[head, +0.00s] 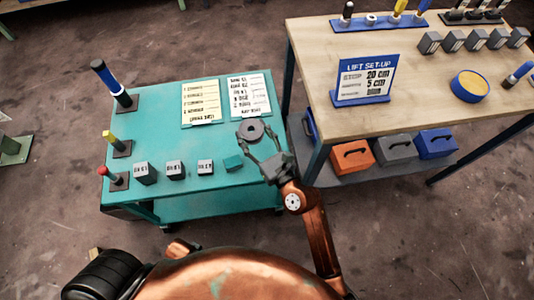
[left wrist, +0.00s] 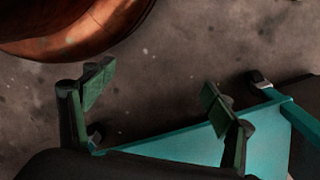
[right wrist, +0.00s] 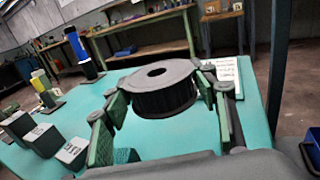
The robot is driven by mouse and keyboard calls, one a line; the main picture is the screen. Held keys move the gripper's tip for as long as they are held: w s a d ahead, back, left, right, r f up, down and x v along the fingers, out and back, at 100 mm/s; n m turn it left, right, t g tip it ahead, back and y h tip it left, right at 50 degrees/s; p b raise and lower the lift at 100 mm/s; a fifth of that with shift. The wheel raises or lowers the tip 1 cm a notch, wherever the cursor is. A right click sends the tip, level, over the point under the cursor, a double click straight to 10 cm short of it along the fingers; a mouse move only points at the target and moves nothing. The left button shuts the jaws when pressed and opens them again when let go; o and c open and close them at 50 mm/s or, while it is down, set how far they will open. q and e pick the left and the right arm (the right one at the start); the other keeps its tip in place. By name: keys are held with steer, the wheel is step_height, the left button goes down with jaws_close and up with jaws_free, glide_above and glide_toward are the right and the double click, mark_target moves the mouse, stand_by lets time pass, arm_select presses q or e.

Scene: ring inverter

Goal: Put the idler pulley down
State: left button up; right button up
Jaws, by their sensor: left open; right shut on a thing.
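The idler pulley (head: 251,129) is a dark grey, ribbed round part with a hole in its middle. My right gripper (head: 262,142) is shut on it over the right part of the teal cart top (head: 170,114). In the right wrist view the pulley (right wrist: 160,87) sits between the two green-padded fingers, roughly level. I cannot tell whether its underside touches the cart top. My left gripper (left wrist: 155,95) is open and empty, seen in the left wrist view, with the floor and part of the cart beyond it.
Several labelled grey blocks (head: 146,173) and a small teal block (head: 233,162) stand along the cart's front. Posts with blue (head: 107,77), yellow and red tops stand at its left. Two printed sheets (head: 200,102) lie at the back. A wooden bench (head: 433,80) stands right.

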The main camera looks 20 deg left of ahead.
mark_target(266, 157)
steer(key=d+f, duration=0.1)
steer(key=d+f+b, duration=0.1)
steer(key=shift+s+d+f+b, duration=0.15)
steer(key=shift+s+f+b, duration=0.15)
steer(key=shift+s, duration=0.1)
arm_select(q)
step_height(266, 157, up, 5)
steer(key=w+d+b, duration=0.2)
arm_select(e)
steer(key=d+f, duration=0.2)
steer(key=shift+s+f, duration=0.35)
steer(key=shift+d+f, duration=0.25)
steer(key=shift+d, duration=0.05)
steer(key=shift+s+d+b, duration=0.15)
steer(key=shift+b, duration=0.2)
step_height(266, 157, down, 3)
steer(key=b, duration=0.3)
steer(key=shift+d+f, duration=0.15)
steer(key=shift+f, duration=0.05)
steer(key=o, duration=1.8)
steer(key=shift+f, duration=0.1)
arm_select(q)
steer(key=w+d+f+t+h, duration=0.2)
steer(key=w+d+f+t, duration=0.2)
steer(key=w+f, duration=0.3)
steer(key=shift+d, duration=0.85)
arm_select(e)
steer(key=shift+o, duration=0.2)
